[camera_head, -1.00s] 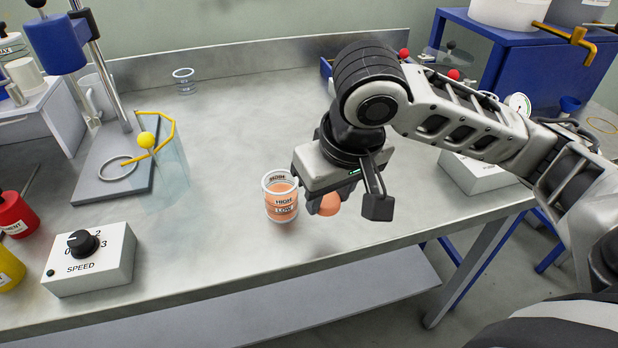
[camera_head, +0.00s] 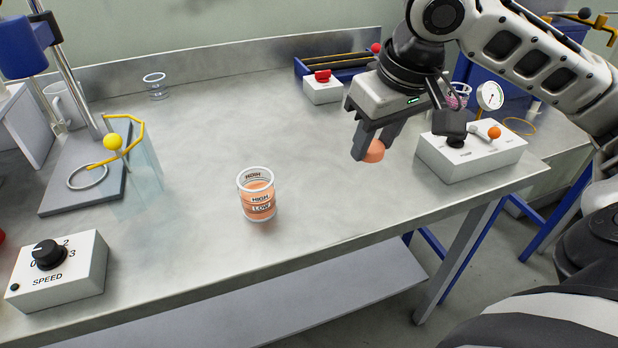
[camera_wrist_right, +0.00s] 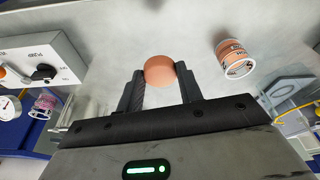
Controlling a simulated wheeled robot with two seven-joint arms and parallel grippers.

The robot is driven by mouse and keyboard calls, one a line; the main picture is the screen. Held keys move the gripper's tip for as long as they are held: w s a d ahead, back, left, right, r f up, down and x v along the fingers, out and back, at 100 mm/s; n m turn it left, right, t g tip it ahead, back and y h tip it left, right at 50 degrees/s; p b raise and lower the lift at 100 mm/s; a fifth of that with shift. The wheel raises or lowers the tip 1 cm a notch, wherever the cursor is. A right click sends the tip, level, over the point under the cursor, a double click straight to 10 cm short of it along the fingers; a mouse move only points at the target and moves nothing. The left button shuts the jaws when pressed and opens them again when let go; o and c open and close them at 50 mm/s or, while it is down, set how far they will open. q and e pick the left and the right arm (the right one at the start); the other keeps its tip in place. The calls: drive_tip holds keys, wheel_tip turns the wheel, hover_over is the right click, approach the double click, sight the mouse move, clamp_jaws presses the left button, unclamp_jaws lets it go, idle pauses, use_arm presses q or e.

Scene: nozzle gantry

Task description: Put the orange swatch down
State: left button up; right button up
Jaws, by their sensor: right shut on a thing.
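The orange swatch (camera_head: 373,152) is a small round orange-pink piece held by my right gripper (camera_head: 374,143). In the right wrist view, the swatch (camera_wrist_right: 160,69) sits between the two dark fingertips (camera_wrist_right: 159,80). The gripper points down over the right part of the metal bench. The swatch appears to be above the bench top, though the exact gap cannot be told. My left gripper is not in view.
A clear cup with orange contents (camera_head: 257,200) stands left of the gripper. A white box with an orange-knobbed lever (camera_head: 470,155) is on the right. A red-buttoned box (camera_head: 322,88) stands behind. The bench (camera_head: 330,190) is clear between the cup and the lever box.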

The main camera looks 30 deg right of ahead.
sight(306, 195)
drive_tip(key=w+a+f, duration=0.1)
drive_tip(key=w+f, duration=0.1)
drive_tip(key=w+a+f, duration=0.2)
drive_tip(key=w+a+f+b, duration=0.1)
drive_tip(key=w+a+f, duration=0.1)
drive_tip(key=shift+w+a+f, duration=0.15)
drive_tip(key=shift+w+f, duration=0.2)
drive_tip(key=shift+f, duration=0.05)
drive_tip(key=shift+w+a+f, duration=0.15)
drive_tip(key=shift+w+f, duration=0.05)
drive_tip(key=shift+f, duration=0.1)
drive_tip(key=x, duration=0.2)
drive_tip(key=b+x, duration=0.1)
drive_tip(key=shift+s+a+f, duration=0.2)
drive_tip(key=shift+f, duration=0.25)
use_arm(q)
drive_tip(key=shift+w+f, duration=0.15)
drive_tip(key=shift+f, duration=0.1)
use_arm(e)
drive_tip(key=o, duration=0.7)
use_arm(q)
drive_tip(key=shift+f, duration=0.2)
use_arm(e)
drive_tip(key=shift+o, duration=1.3)
